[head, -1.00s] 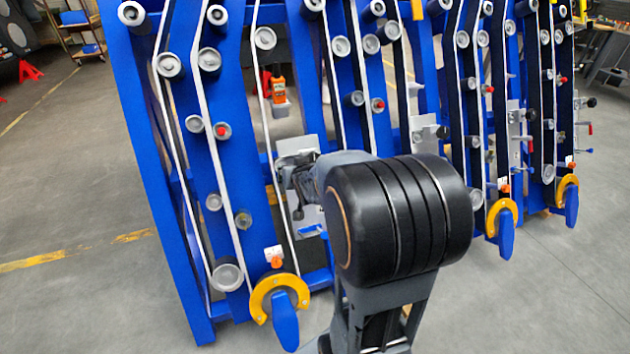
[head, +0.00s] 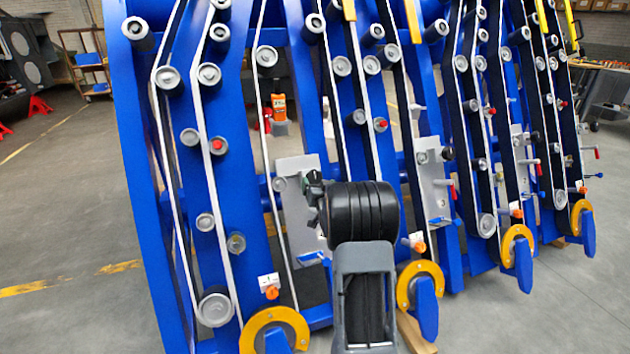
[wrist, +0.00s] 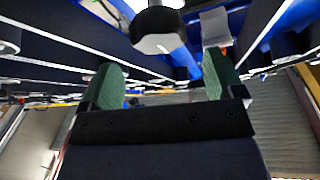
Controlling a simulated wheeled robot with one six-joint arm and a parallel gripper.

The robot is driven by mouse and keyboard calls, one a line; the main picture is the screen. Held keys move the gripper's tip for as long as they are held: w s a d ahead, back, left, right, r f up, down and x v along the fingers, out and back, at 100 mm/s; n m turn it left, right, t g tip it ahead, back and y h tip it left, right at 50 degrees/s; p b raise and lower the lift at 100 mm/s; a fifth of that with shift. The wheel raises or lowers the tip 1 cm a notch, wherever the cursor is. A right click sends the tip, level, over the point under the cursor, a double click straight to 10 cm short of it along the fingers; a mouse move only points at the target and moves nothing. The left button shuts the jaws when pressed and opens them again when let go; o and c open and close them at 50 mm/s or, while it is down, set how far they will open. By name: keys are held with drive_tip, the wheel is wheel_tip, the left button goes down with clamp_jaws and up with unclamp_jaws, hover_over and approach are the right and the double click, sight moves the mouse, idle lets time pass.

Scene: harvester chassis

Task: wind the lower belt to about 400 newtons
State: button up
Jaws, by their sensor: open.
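Pale and dark belts run over rollers on a blue frame (head: 133,110); I cannot tell which is the lower belt. A grey plate (head: 300,240) with small fittings stands beside a pale belt (head: 285,245) at the middle of the head view. My arm's black joint covers the plate's right side, and my gripper is mostly hidden there. In the wrist view my gripper (wrist: 162,82) shows two green-padded fingers wide apart with nothing between them. A black cylinder with a pale end face (wrist: 160,32) lies beyond the fingertips. No tension reading is legible.
Yellow rings with blue tabs (head: 275,328) stand along the frame's foot. Another grey plate (head: 435,190) with handles is to the right. An orange bottle (head: 279,105) stands behind the belts. The floor at left (head: 70,240) is clear.

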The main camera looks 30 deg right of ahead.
sight(316, 178)
drive_tip(key=shift+b+x, duration=0.3)
drive_tip(key=shift+x, duration=2.45)
drive_tip(key=c, duration=0.9)
